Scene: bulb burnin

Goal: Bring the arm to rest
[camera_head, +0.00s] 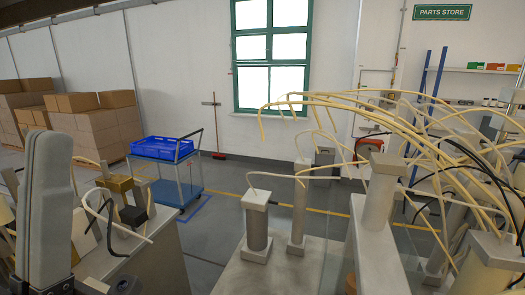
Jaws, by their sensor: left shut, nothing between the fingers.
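My left gripper (48,160) stands large and close at the left edge. Its grey fingers point upward and are shut, with nothing held between them. It is in front of a bench with fixtures and cables, and it hides part of them. The rest of my left arm is mostly out of the picture. My right gripper does not show in this view.
Pale posts stand on a bench (240,277) at centre and right, with many cream cables (400,107) arching above. A left bench (140,262) carries brass and black parts. Beyond are a cart with a blue crate (162,148) and stacked cartons (97,120). Floor shows between benches.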

